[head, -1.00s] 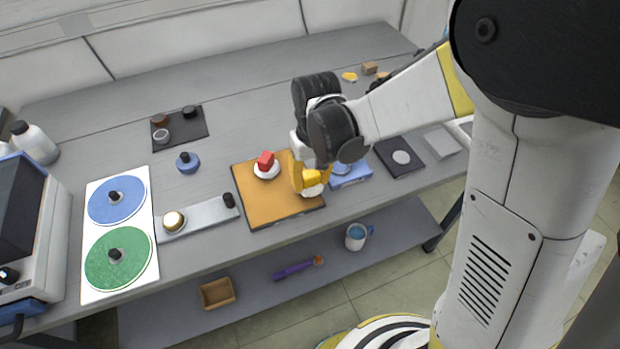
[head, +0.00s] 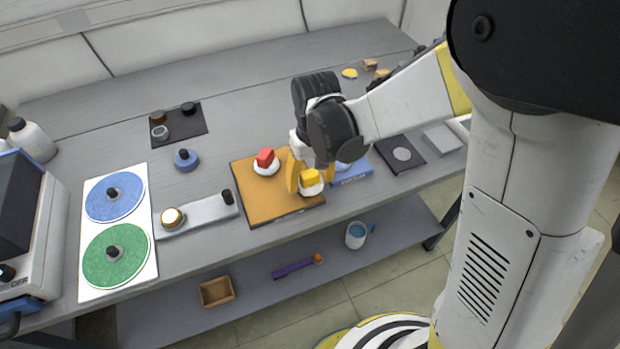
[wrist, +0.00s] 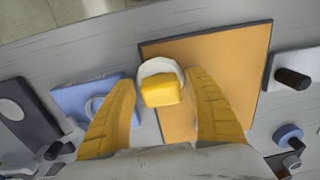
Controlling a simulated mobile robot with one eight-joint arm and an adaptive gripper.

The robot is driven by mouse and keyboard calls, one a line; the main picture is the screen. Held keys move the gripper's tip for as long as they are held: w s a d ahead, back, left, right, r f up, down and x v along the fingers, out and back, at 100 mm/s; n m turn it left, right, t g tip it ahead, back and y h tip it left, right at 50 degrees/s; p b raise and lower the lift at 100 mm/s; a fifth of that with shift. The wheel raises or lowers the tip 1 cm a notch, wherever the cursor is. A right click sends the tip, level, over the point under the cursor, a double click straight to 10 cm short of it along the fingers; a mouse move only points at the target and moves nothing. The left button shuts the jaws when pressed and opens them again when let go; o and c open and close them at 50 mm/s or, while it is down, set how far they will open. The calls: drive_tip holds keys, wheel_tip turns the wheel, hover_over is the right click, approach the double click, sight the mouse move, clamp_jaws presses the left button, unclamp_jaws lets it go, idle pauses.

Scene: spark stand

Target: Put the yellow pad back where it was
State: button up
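The yellow pad (head: 311,176), a yellow block on a round white base, sits at the right side of the orange board (head: 262,200). It also shows in the wrist view (wrist: 161,92), with its white base (wrist: 158,66) on the board's edge area. My gripper (head: 311,180) is open around the pad, one yellow finger on each side. In the wrist view my gripper (wrist: 160,85) shows clear gaps between both fingers and the pad. A similar red block (head: 265,157) on a white base sits at the back of the board.
A blue holder (head: 354,177) lies close right of the board, with a dark plate (head: 401,153) beyond it. A grey bar (head: 200,214) with a round knob is on the left.

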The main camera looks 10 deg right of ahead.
drive_tip(key=r, duration=1.2)
drive_tip(key=shift+d+r, duration=0.1)
drive_tip(key=shift+d, duration=0.2)
drive_tip(key=s+d+r+m+t, duration=0.3)
drive_tip(key=s+d+t, duration=0.4)
drive_tip(key=s+d, duration=0.3)
drive_tip(key=shift+s+d+r+h, duration=0.3)
drive_tip(key=shift+s+d+r, duration=0.1)
drive_tip(key=shift+d, duration=1)
